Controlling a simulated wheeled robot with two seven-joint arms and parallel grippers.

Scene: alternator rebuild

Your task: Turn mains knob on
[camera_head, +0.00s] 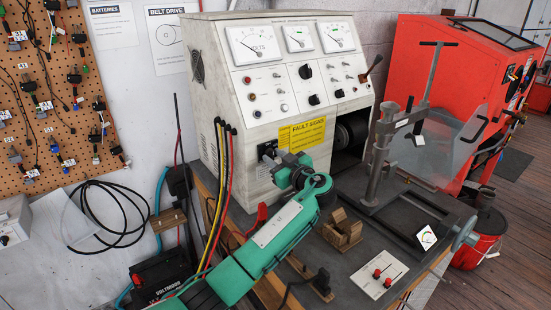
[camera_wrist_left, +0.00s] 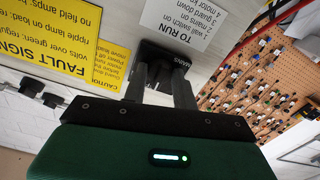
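My left gripper (camera_head: 277,157), on a green arm, reaches to this switch. In the left wrist view its two grey fingers (camera_wrist_left: 164,77) stand apart with their tips at the plate. The knob's position and any grip on it are hidden between the fingers. My right gripper is out of view.
The yellow fault signs label (camera_head: 302,134) sits right of the switch. Black, yellow and red cables (camera_head: 222,180) hang left of it. A wooden block (camera_head: 342,232), a red-button box (camera_head: 379,273) and a metal clamp stand (camera_head: 380,150) occupy the bench top.

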